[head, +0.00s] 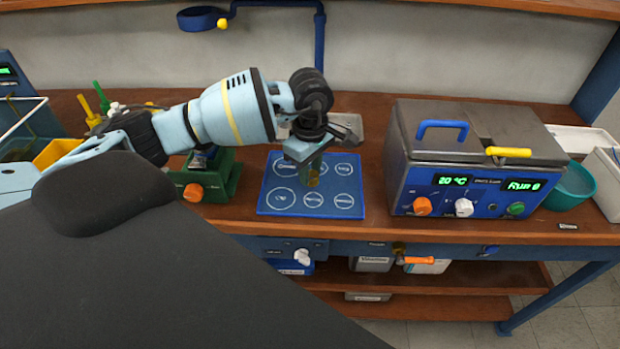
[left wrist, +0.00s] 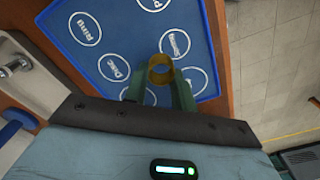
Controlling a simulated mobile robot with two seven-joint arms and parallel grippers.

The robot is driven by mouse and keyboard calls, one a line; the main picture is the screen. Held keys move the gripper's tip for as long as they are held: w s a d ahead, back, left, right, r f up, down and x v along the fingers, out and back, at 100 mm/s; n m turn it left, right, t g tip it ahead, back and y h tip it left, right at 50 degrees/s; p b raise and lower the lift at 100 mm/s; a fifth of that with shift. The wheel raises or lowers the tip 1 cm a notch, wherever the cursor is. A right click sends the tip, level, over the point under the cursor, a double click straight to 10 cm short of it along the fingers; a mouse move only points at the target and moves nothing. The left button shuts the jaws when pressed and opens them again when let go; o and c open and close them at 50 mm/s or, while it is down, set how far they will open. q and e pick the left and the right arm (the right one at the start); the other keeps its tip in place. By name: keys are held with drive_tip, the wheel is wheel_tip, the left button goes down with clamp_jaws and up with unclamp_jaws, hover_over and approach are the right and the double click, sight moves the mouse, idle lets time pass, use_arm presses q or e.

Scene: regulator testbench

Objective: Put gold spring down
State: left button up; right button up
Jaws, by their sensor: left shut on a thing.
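My left gripper (head: 312,172) is over the blue mat (head: 275,203), pointing down, with its fingers shut on the gold spring (left wrist: 161,64). In the left wrist view the spring is a short gold ring between the green fingertips (left wrist: 160,78). In the head view only a small bit of gold shows at the fingertips. The mat has several white labelled circles; "Ring" and "Disc" can be read in the left wrist view. The spring appears over the mat, by a circle whose label looks like "Spring". I cannot tell whether it touches the mat. My right gripper is not in view.
A grey and blue bath unit (head: 470,160) with knobs and a display stands right of the mat. A green fixture with an orange knob (head: 193,193) is to its left. A light tray (head: 345,127) lies behind it. The bench's front edge is close to the mat.

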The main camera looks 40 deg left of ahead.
sight(310, 190)
use_arm(q)
drive_tip(key=shift+f, duration=1.55)
drive_tip(key=shift+f, duration=0.15)
drive_tip(key=o, duration=1)
wheel_tip(310, 190, up, 12)
drive_tip(key=shift+r, duration=0.2)
drive_tip(key=shift+d, duration=0.1)
